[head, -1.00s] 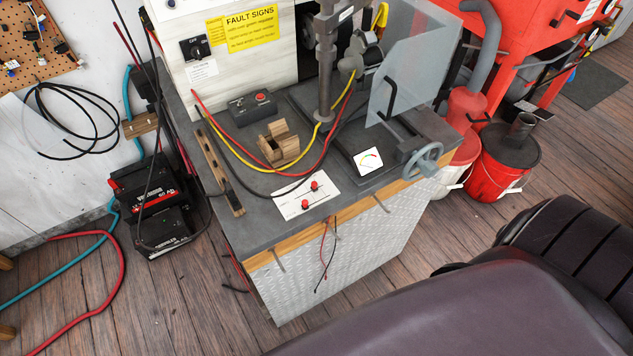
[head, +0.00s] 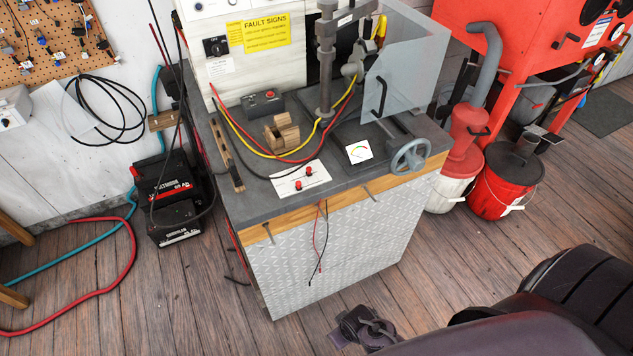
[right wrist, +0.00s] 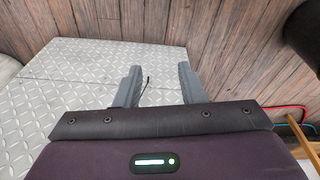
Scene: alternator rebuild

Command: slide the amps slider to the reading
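A white slider card (head: 317,180) lies flat on the front of the grey bench top. It carries two red slider knobs, one nearer (head: 298,186) and one farther right (head: 309,171). Its scale marks are too small to read. A white meter with a coloured arc (head: 358,152) sits to the right of the card; its reading is not legible. My right gripper (right wrist: 158,78) shows in the right wrist view with its two grey fingers apart and nothing between them. It is away from the sliders, by the bench's metal front and the floor. My left gripper is not in view.
The bench (head: 335,235) has a diamond-plate front and a wooden edge. Red, yellow and black cables (head: 250,150), a wooden block (head: 282,133) and a handwheel (head: 410,157) lie around the card. A clear shield (head: 408,70) stands behind.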

